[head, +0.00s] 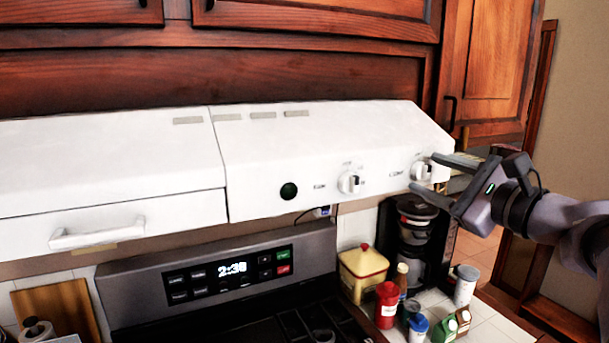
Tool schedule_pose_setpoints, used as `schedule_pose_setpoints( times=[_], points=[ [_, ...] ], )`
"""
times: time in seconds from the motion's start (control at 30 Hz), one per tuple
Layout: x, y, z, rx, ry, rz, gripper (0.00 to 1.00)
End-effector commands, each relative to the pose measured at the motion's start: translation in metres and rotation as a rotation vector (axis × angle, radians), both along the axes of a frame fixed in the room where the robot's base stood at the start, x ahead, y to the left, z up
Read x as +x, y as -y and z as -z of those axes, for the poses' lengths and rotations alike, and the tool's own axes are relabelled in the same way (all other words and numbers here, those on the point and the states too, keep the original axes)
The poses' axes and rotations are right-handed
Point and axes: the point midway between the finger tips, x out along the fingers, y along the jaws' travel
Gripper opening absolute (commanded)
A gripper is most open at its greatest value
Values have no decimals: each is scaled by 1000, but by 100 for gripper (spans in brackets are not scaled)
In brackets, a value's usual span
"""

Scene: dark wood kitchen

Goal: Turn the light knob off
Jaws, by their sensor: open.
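Two white knobs sit on the front panel of the white range hood (330,130). The left knob (350,182) is near the panel's middle, and the right knob (421,170) is near its right end. Small labels beside them are too small to read, so I cannot tell which is the light knob. My gripper (424,174) is open at the hood's right end, its two fingers pointing left. In this view the fingertips lie above and below the right knob. I cannot tell whether they touch it. Nothing is seen held.
A stove (210,285) with a lit clock stands below the hood. A coffee maker (412,240), a yellow canister (362,268) and several bottles and jars crowd the counter below my gripper. Wooden cabinets (490,60) hang above and to the right.

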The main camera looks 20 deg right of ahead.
Motion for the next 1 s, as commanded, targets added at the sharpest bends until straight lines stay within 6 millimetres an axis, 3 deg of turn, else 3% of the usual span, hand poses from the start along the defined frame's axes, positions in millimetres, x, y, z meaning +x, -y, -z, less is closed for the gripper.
schedule_pose_setpoints(
  times=[0.4,0.5,0.7,1.0],
  points=[
    [-122,12,1,-1,-1,9,52],
    [-144,13,0,-1,-1,6,52],
    [-163,13,0,0,-1,2,52],
    [-159,10,0,-3,-10,-10,52]
  ],
)
